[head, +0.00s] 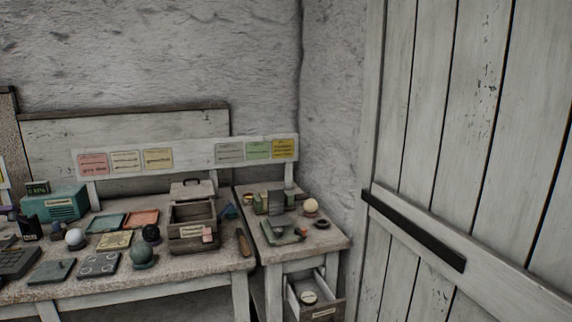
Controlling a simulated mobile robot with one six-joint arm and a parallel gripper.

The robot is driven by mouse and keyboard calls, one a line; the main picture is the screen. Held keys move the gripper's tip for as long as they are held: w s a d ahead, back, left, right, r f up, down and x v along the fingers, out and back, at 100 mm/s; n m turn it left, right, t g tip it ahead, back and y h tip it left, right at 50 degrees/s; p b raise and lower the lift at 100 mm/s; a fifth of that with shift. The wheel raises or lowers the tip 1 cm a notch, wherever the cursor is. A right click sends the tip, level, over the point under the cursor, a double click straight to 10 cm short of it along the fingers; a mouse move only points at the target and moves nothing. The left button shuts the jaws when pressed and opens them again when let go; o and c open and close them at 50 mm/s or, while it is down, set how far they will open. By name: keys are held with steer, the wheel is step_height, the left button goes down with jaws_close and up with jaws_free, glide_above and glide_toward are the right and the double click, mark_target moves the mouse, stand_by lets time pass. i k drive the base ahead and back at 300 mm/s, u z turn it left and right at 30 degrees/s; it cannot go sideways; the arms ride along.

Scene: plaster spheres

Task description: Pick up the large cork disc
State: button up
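I cannot make out the large cork disc for certain. A small pale round thing (309,297) with a dark band lies in the open drawer (322,312) under the right-hand side table; it is too small to tell whether it is cork. A dark flat ring or disc (322,223) lies on the side table top near its right edge. My gripper is not in view.
The side table (335,240) also holds a cream sphere (311,205). The long bench (130,287) to its left carries a wooden box (193,233), a teal box (64,206), coloured tiles and several spheres. A plank door (470,130) stands at right.

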mark_target(309, 298)
steer(key=k, duration=1.3)
steer(key=u, duration=0.6)
steer(key=i, duration=2)
steer(key=z, duration=0.7)
steer(key=i, duration=0.4)
steer(key=z, duration=0.3)
